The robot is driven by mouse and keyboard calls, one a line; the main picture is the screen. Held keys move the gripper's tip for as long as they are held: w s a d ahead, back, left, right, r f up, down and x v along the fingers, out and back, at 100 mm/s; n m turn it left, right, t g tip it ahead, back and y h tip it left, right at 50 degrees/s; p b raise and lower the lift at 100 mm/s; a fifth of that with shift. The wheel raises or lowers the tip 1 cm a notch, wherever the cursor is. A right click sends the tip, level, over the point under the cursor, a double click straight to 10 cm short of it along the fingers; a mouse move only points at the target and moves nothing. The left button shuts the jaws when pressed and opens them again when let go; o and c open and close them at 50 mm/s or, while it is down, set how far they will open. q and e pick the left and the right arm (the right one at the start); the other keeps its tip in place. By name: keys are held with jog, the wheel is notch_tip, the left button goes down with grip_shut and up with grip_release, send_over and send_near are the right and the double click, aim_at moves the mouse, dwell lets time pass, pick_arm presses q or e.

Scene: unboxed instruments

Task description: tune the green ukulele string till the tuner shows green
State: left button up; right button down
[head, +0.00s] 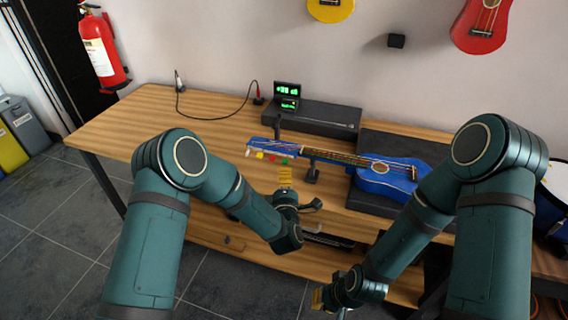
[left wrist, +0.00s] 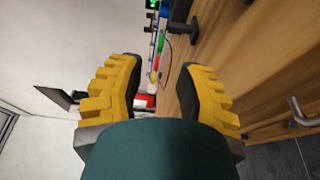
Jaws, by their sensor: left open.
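The blue ukulele (head: 385,178) lies on the workbench with its neck pointing left, held up by a dark stand (head: 312,173). White, yellow, red and green pegs line the near side of its headstock; the green peg (head: 284,161) is nearest the neck. The tuner (head: 288,95) stands behind the headstock, with green glowing marks on its dark screens. My left gripper (head: 285,172) is just in front of the pegs, open and empty. In the left wrist view the green peg (left wrist: 160,45) shows ahead between its yellow pads. My right gripper (head: 318,298) is low in front of the bench, mostly hidden.
A dark flat case (head: 320,117) lies behind the ukulele. A cable (head: 205,118) runs across the bench to a red plug. The bench's left part (head: 125,120) is clear. A red extinguisher (head: 103,52) hangs at the left, with yellow and red ukuleles on the wall.

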aim_at(285, 161)
pick_arm(q)
jog(key=w+b, duration=0.1)
jog(key=w, duration=0.7)
jog(key=shift+w, duration=0.1)
grip_shut()
